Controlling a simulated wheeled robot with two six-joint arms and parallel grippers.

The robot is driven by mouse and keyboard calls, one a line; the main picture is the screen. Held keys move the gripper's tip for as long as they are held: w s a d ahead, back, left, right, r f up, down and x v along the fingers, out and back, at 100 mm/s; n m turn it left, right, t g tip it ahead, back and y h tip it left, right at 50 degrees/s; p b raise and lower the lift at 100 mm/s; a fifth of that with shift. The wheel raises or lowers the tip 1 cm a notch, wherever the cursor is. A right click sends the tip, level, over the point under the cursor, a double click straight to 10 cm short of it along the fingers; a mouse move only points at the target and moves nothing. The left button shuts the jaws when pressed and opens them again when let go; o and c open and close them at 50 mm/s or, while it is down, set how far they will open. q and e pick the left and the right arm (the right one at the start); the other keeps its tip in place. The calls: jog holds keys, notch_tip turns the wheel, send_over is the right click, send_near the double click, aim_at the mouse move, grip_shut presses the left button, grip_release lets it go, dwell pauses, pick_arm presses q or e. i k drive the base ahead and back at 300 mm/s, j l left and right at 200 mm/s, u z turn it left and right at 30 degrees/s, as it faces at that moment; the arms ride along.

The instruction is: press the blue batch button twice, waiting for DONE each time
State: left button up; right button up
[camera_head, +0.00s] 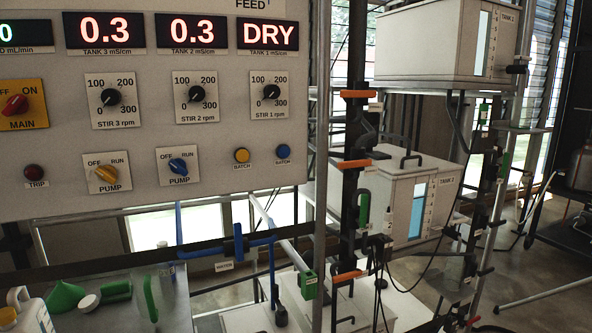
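The blue batch button (283,151) is a small round button low on the right part of the control panel (215,200), above a BATCH label. A yellow batch button (241,155) sits just left of it. The displays above read 0.3 for tank 3 (97,31), 0.3 for tank 2 (192,30) and DRY for tank 1 (268,36). The display at the far left is cut off and ends in 0. The word DONE shows on no visible display. Neither of my grippers is in view, and nothing covers the blue button.
A red main switch (15,105), a yellow pump knob (107,173) and a blue pump knob (178,165) share the panel. A bench (175,300) holds containers below.

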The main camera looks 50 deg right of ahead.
aim_at(284, 152)
jog(key=l+z, duration=0.15)
jog(key=z, duration=1.4)
